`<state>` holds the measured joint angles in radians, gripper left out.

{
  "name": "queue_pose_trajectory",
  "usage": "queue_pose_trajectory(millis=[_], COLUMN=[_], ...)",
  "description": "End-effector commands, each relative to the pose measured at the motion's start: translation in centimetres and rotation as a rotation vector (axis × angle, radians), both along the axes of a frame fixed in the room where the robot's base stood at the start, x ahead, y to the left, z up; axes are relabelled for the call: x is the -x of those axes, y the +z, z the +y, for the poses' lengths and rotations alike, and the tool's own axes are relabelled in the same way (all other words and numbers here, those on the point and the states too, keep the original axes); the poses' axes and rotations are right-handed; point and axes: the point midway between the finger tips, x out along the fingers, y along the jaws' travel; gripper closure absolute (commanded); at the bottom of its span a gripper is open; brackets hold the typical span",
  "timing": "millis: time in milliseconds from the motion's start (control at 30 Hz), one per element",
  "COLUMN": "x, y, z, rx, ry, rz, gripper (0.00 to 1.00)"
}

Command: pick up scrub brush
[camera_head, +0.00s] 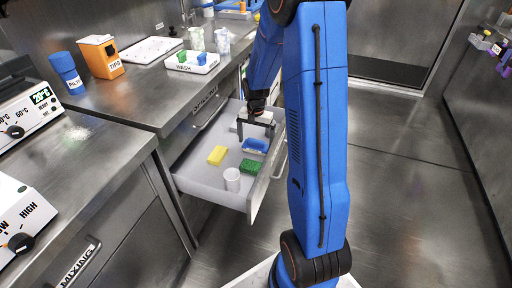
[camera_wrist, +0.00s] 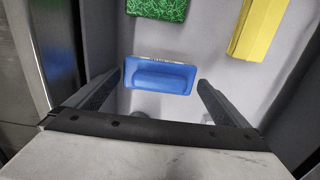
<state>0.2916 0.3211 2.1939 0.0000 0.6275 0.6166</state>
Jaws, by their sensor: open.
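The scrub brush (camera_head: 255,146) is blue with a thin pale edge and lies in the open drawer (camera_head: 195,181). It also shows in the wrist view (camera_wrist: 160,76), near the upper middle. My gripper (camera_head: 256,134) is open and points down into the drawer, above and close to the brush. In the wrist view my gripper's fingertips (camera_wrist: 159,82) appear on either side of the brush, with gaps at both ends. Nothing is held. I cannot tell the exact height of the fingertips over the brush.
A green sponge (camera_head: 250,166), a yellow sponge (camera_head: 217,155) and a white cup (camera_head: 232,180) are in the drawer near the brush. The drawer walls stand close around my gripper. A counter (camera_head: 135,95) with a white WASH tray (camera_head: 192,66) lies to the left.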

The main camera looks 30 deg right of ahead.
Motion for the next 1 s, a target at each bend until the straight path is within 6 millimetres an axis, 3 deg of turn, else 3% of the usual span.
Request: queue_pose_trajectory(millis=[200, 500, 633, 1000], x=[0.0, 0.0, 0.0, 0.0], y=[-2.5, -2.8, -2.8, -2.2], z=[-0.1, -0.1, -0.1, -0.1], rx=[-0.001, 0.000, 0.000, 0.001], ry=[0.000, 0.000, 0.000, 0.000], rz=[0.001, -0.001, -0.001, -0.002], gripper=[0.00, 0.00, 0.31, 0.31])
